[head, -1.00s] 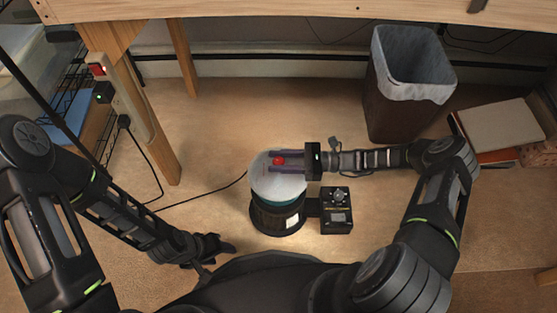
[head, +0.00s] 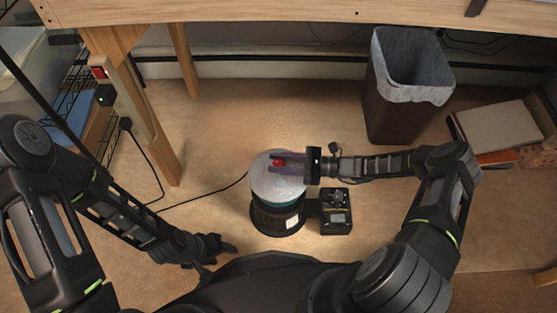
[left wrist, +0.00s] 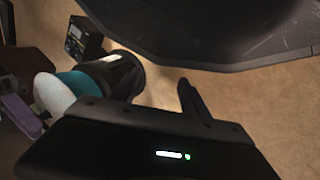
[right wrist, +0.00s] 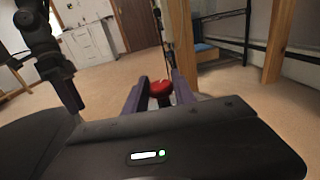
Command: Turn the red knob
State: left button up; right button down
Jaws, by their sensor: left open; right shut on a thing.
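The red knob (head: 279,161) sits on top of a white, rounded device (head: 268,187) with a teal band and a dark base on the floor. In the right wrist view the red knob (right wrist: 161,88) is between the purple fingers. My right gripper (head: 274,163) reaches in from the right and is shut on the knob, one finger on each side. My left gripper (head: 230,248) is low at the left, away from the device; it is open and empty. The left wrist view shows the device's white side (left wrist: 50,93) next to the left gripper (left wrist: 158,92).
A dark control box (head: 336,211) is attached to the device's right side. A black cord (head: 205,194) runs left to a power strip on a wooden leg (head: 160,150). A lined waste bin (head: 395,105) stands at the back right, with books (head: 500,130) further right.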

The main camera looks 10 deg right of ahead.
jog(key=m+t+h+p, duration=0.2)
jog(key=t+p, duration=0.1)
jog(key=m+t+h+p, duration=0.2)
jog(key=p, duration=0.1)
jog(key=m+t+h+p, duration=0.2)
jog(key=m+t+p, duration=0.1)
jog(key=shift+r+t, duration=0.3)
jog(key=shift+f+m+t+h+p, duration=0.25)
jog(key=shift+m+t+h+p, duration=0.7)
jog(key=shift+h+p, duration=0.55)
jog(key=c, duration=1)
grip_release()
jog(key=v, duration=0.7)
jog(key=shift+s+d, duration=0.2)
jog(key=shift+s, duration=0.1)
